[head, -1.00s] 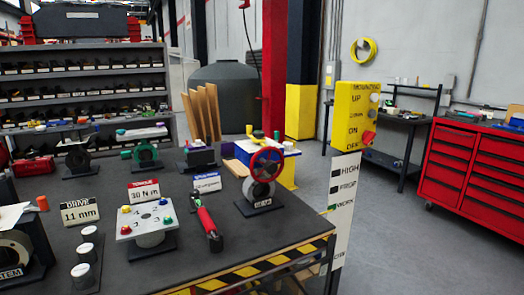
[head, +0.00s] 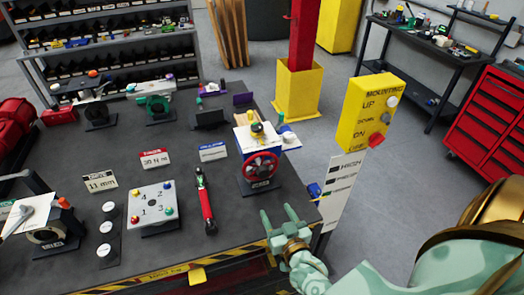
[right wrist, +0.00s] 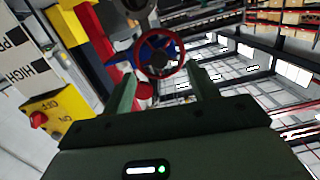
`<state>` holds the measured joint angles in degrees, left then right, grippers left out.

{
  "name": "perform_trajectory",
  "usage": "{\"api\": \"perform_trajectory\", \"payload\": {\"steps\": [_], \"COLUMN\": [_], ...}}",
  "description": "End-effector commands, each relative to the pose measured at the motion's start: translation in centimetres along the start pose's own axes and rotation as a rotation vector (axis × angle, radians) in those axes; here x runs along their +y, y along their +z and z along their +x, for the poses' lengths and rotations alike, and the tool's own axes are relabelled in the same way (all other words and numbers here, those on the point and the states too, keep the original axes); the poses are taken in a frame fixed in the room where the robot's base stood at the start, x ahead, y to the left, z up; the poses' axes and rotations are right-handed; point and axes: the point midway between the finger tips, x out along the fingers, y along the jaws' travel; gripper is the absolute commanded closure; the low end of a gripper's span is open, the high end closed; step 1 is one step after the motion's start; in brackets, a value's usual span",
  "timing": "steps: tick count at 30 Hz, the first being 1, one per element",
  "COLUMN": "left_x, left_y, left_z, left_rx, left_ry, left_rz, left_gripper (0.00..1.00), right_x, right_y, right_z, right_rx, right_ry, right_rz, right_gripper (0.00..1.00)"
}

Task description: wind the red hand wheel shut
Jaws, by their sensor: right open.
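The red hand wheel (head: 261,167) is mounted on a dark valve body on a base plate at the table's right side. In the right wrist view the wheel (right wrist: 160,54) shows ahead, just beyond the fingertips, with blue parts and a dark hub in its middle. My right gripper (head: 284,218) is pale green, open and empty, in front of and a little right of the valve, near the table's front right corner. In the right wrist view my right gripper (right wrist: 160,85) has its two fingers spread apart, with the wheel between and beyond them.
A red-handled torque wrench (head: 206,205) and a numbered bolt plate (head: 153,206) lie left of the valve. A yellow control box (head: 367,112) on a white post stands to the right. A blue-and-white box (head: 283,145) is behind the wheel. The striped table edge runs along the front.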

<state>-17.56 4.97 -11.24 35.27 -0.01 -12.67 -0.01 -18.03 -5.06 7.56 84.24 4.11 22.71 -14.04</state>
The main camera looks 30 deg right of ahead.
Motion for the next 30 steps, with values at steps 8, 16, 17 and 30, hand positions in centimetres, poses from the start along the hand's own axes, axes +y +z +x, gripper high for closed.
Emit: {"api": "perform_trajectory", "payload": {"steps": [8,16,17,30], "left_x": [0.3,0.8,0.8,0.9], "left_y": [-0.5,-0.5,-0.4,0.0], "left_z": [1.3,4.5,4.9,8.0], "left_rx": [0.009,0.013,0.013,0.011], "left_ry": [0.004,0.008,0.008,0.008], "left_rz": [-0.001,0.000,0.000,0.000], "left_gripper": [0.64,0.64,0.64,0.64], "right_x": [0.7,0.9,0.9,1.0], "right_y": [-2.7,-3.0,-3.0,-3.9], "right_z": [2.9,9.7,10.4,16.5], "right_rx": [0.100,0.098,0.097,0.091], "right_ry": [0.026,0.025,0.025,0.024], "right_rz": [0.000,0.000,0.000,0.000], "right_gripper": [0.41,0.41,0.41,0.41]}}
